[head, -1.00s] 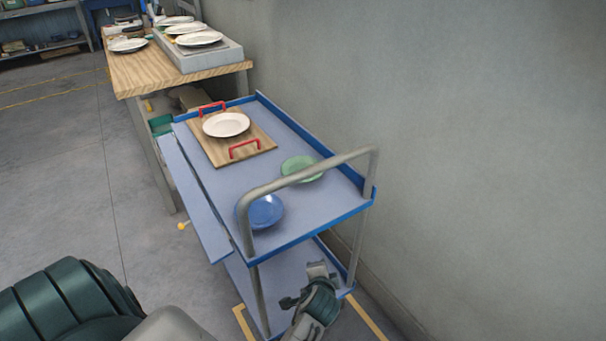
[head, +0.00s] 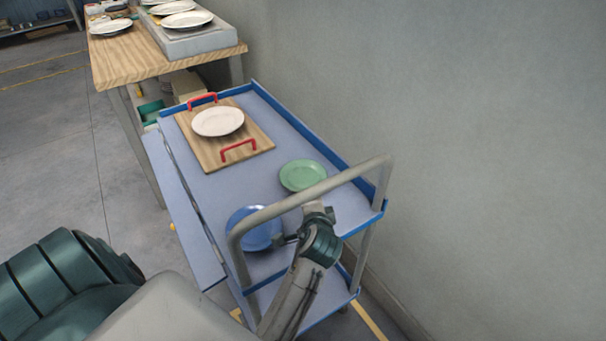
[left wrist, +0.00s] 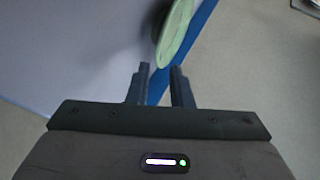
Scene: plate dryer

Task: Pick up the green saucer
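The green saucer (head: 302,176) lies on the cart's top shelf, just behind the grey handle bar and toward the right edge. In the left wrist view the green saucer (left wrist: 176,34) is at the top, cut by the frame, beyond the fingertips. My left gripper (head: 316,208) is at the handle bar, nearer the camera than the saucer; its fingers are hard to make out there. In the left wrist view my left gripper (left wrist: 160,67) has its fingers apart with nothing between them. My right gripper is not in view.
The cart's grey handle bar (head: 262,212) rises between my arm and the saucer. A blue plate (head: 243,222) lies left of my gripper. A wooden tray (head: 262,138) with red handles holds a white plate (head: 217,121). A wall (head: 450,150) runs along the right.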

